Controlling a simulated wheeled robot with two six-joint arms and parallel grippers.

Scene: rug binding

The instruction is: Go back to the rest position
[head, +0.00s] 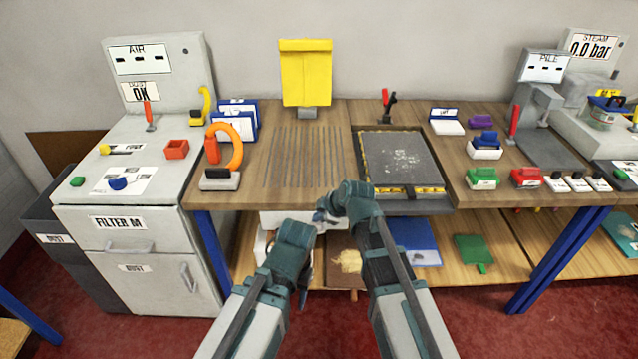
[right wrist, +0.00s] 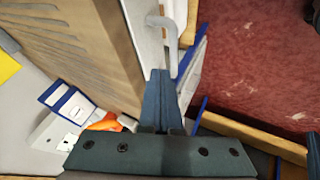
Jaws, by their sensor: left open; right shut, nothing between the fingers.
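My left gripper (head: 305,286) is the lower one in the head view, in front of the workbench's lower shelf. It is open, and its fingers are mostly hidden behind its own wrist. My right gripper (head: 322,216) is at the bench's front edge, close to a white drawer (head: 276,219) under the top, and points left. In the right wrist view its two fingers (right wrist: 165,80) are shut together with nothing between them. A grey curved handle (right wrist: 168,38) on a white front lies just beyond the fingertips.
The wooden bench top (head: 262,180) carries a slotted area, a dark framed tray (head: 415,205), an orange-handled tool (head: 220,180) and several small blocks. A grey filter cabinet (head: 150,240) stands left. The lower shelf holds a blue panel (head: 414,240) and a green piece (head: 472,250). Red floor is open in front.

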